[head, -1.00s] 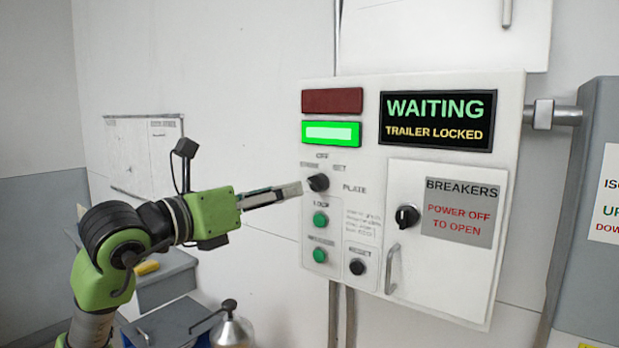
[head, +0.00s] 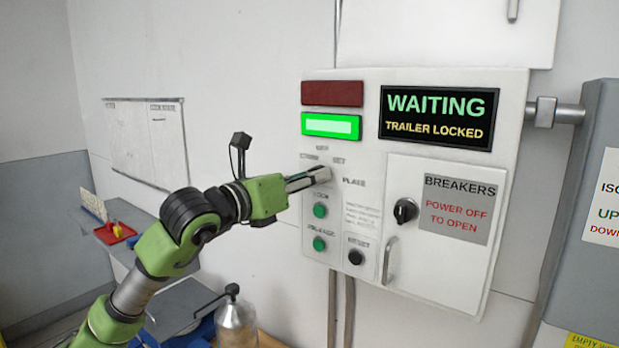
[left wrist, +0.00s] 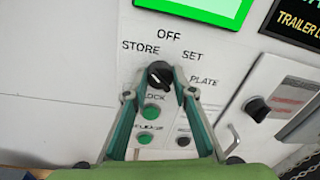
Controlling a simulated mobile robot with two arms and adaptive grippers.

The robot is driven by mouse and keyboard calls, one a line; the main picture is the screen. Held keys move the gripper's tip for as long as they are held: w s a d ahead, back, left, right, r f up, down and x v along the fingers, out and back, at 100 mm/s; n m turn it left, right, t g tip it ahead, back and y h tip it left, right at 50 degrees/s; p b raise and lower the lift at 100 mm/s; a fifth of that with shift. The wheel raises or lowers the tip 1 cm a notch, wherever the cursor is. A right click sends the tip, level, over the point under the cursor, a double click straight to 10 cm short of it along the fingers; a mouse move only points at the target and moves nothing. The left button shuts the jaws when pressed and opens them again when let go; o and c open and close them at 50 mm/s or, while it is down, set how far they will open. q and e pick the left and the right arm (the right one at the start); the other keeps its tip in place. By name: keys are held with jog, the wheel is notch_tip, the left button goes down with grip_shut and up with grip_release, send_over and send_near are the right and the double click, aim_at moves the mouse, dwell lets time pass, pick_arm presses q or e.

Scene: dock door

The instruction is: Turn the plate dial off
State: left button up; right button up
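The black plate dial (left wrist: 160,75) is on the white control panel (head: 345,270), below the labels STORE, OFF and SET. A pale mark shows on the dial, but I cannot tell for sure which label it lines up with. My left gripper (left wrist: 162,72) has its two fingers apart, one on each side of the dial; I cannot tell whether they touch it. In the head view my left gripper (head: 322,175) is at the panel and hides the dial. My right gripper is in neither view.
Below the dial are two green buttons, the upper one (head: 320,210) marked LOCK, and a black RESET knob (head: 356,257). The breaker door (head: 440,260) has its own black knob (head: 405,210) and a handle. The display (head: 437,118) reads WAITING, TRAILER LOCKED. A green lamp (head: 331,126) is lit.

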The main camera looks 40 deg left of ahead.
pick_arm(q)
jog(key=c, duration=0.3)
jog(key=shift+f+m+b, duration=0.15)
jog(key=shift+m+b, duration=0.25)
jog(key=shift+b, duration=0.4)
jog(key=shift+o, duration=0.2)
jog(key=m+b, duration=0.4)
jog(key=b, duration=0.2)
jog(key=shift+m, duration=0.3)
jog(key=shift+m+b, duration=1)
jog(key=shift+m, duration=0.1)
jog(key=shift+c, duration=0.2)
jog(key=shift+r+m+g+b, duration=0.25)
jog(key=shift+m+b, duration=0.35)
jog(key=shift+m, duration=0.4)
jog(key=o, duration=1.1)
